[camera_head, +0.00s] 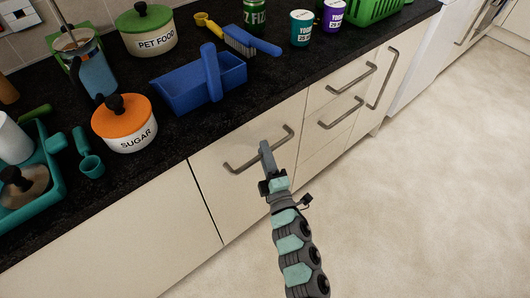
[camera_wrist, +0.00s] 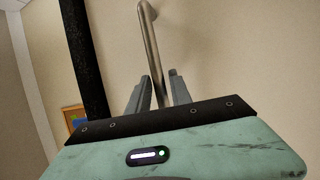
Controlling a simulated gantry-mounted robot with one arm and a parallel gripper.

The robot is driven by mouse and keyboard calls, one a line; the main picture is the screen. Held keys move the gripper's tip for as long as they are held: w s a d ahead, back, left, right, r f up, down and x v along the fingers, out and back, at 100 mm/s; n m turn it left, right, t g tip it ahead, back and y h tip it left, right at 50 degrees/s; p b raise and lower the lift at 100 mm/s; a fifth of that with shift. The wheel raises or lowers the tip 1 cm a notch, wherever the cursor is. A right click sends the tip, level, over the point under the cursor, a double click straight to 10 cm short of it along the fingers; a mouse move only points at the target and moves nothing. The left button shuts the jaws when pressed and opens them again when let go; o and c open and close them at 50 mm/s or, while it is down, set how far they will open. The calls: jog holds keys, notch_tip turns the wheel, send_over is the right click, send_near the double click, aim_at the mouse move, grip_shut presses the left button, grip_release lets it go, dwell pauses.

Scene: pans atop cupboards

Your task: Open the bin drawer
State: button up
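A cream drawer front (camera_head: 220,185) with a bent metal bar handle (camera_head: 243,168) is below the worktop, in the middle of the head view. It looks closed, flush with the fronts beside it. No label tells whether it is the bin drawer. My gripper (camera_head: 265,147) is at the right part of this handle. In the wrist view, the metal handle (camera_wrist: 151,45) runs down between the two grey fingers of my gripper (camera_wrist: 159,77). The fingers are apart, with gaps showing beside the bar. The handle's lower end is hidden behind my gripper.
Smaller drawers with handles (camera_head: 341,113) and a tall front with a long handle (camera_head: 383,78) are to the right. The dark worktop (camera_head: 145,175) above holds a blue tub (camera_head: 185,92), a sugar pot (camera_head: 125,130) and other items. The floor (camera_head: 430,190) is clear.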

grip_shut()
dwell(1.1)
